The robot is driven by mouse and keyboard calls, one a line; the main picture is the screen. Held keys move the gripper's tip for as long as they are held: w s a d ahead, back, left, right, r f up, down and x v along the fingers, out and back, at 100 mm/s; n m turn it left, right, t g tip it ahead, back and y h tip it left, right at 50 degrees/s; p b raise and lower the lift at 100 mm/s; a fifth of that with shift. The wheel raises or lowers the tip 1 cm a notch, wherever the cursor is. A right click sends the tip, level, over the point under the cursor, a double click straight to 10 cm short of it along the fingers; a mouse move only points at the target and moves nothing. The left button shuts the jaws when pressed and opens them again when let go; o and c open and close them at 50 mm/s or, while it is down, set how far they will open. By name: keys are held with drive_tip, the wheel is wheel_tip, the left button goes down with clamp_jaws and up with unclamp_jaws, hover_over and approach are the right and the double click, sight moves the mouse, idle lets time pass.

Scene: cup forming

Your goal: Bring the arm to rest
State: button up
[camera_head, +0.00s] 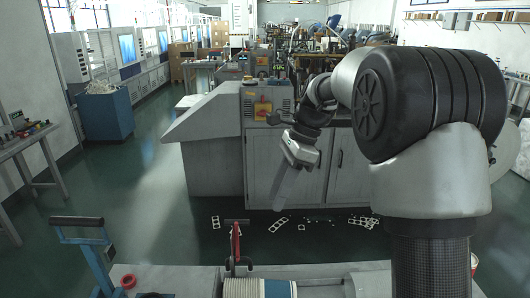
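My arm rises at the right of the view and bends over to the left, reaching forward over the floor in front of the grey cabinet. A pale, narrow shape hangs below the wrist against the cabinet doors. It is too small and low in contrast to tell whether the fingers are apart. I see no object clearly held in it.
A grey machine cabinet (212,170) stands behind the gripper. Flat perforated pieces (279,224) lie on the floor before it. A red-handled tool (235,243), a blue stand (98,262) and a red ring (128,281) are in the foreground. Green floor (140,220) is open at left.

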drive_tip(key=s+d+r+n+t+h, duration=0.1)
drive_tip(key=s+d+r+n+t, duration=0.1)
drive_tip(key=s+d+r+n, duration=0.3)
drive_tip(key=s+r+n+t+h, duration=0.1)
drive_tip(key=s+r+n, duration=0.15)
drive_tip(key=s, duration=0.55)
drive_tip(key=s+d+f+n+t+h, duration=0.1)
drive_tip(key=s+d+n+t, duration=0.1)
drive_tip(key=s+n, duration=0.2)
drive_tip(key=s+d+f+n+t+h, duration=0.1)
drive_tip(key=s+d+f+n+t, duration=0.1)
drive_tip(key=s+n, duration=0.3)
drive_tip(key=shift+s+d, duration=0.15)
drive_tip(key=shift+s, duration=1.3)
drive_tip(key=shift+f, duration=0.1)
